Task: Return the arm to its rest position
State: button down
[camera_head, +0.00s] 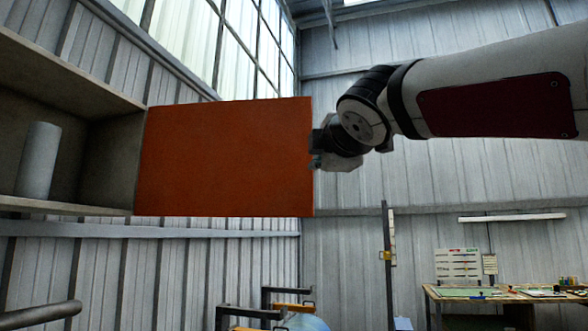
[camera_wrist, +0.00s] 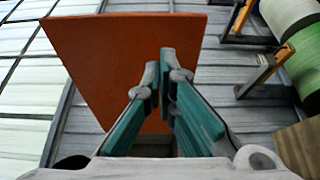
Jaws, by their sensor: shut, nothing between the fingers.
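My arm (camera_head: 490,95) reaches in from the right in the head view, raised high. My gripper (camera_head: 318,150) is at the right edge of an orange door panel (camera_head: 225,158); its tips are hidden there. In the wrist view the teal fingers of my gripper (camera_wrist: 163,68) are shut with nothing between them. The orange panel (camera_wrist: 105,50) fills the area behind the fingers in that view. I cannot tell whether the fingers touch it.
The panel stands open beside a wall cabinet (camera_head: 110,165), which holds a grey cylinder (camera_head: 40,160). A workbench (camera_head: 500,294) stands low at the right. Large rolls (camera_wrist: 295,50) on a frame show in the wrist view. The space below my arm looks free.

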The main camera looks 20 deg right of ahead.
jog(key=shift+s+d, duration=0.2)
jog(key=shift+s, duration=0.5)
jog(key=shift+s+d, duration=0.25)
jog(key=shift+s, duration=0.5)
jog(key=shift+s+d, duration=0.2)
jog(key=shift+s, duration=0.5)
